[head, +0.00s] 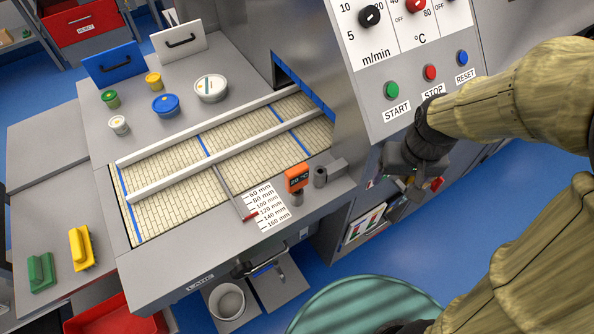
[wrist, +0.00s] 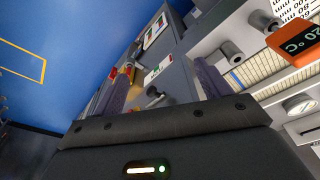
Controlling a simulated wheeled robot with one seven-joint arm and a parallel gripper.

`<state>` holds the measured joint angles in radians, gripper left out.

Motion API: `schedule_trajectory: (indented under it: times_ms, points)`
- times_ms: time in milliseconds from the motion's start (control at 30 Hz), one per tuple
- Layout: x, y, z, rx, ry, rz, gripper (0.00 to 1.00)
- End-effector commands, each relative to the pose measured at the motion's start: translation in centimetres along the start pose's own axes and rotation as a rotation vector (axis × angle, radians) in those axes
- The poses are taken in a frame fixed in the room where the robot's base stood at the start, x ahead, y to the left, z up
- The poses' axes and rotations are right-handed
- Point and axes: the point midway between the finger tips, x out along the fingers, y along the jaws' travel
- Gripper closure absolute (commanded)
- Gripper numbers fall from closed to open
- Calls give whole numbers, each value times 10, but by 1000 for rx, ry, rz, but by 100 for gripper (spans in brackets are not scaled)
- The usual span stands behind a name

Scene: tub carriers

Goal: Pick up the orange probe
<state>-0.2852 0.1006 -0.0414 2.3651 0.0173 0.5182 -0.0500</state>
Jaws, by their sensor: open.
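The orange probe (head: 297,178) has an orange head with a dark display and stands at the front right of the machine's deck, beside the printed scale. In the wrist view the probe (wrist: 294,44) is at the upper right edge, partly cut off, its display reading about 20 °C. My gripper (head: 404,181) is to the right of the probe, in front of the control panel and clear of it. In the wrist view my gripper (wrist: 160,82) shows two dark fingers spread apart with nothing between them.
A grey cylindrical holder (head: 320,177) stands just right of the probe. White guide rails (head: 215,163) cross the conveyor. A white scale card (head: 266,208) lies left of the probe. The control panel (head: 408,60) rises behind my gripper. Several tubs, such as the blue tub (head: 166,105), stand farther back.

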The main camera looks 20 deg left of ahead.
Motion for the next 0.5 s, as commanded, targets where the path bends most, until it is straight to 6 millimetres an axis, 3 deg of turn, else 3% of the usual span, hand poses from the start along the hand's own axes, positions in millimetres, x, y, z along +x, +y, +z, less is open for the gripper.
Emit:
schedule_trajectory:
  times_ms: [33, 200, 400, 500]
  points:
    - [-16, -20, -13, -65, -13, -9, 24]
    - [-44, -85, -40, -261, -64, -32, 24]
    - [-77, -167, -52, -485, -119, -47, 24]
    - [-88, -197, -51, -564, -139, -49, 24]
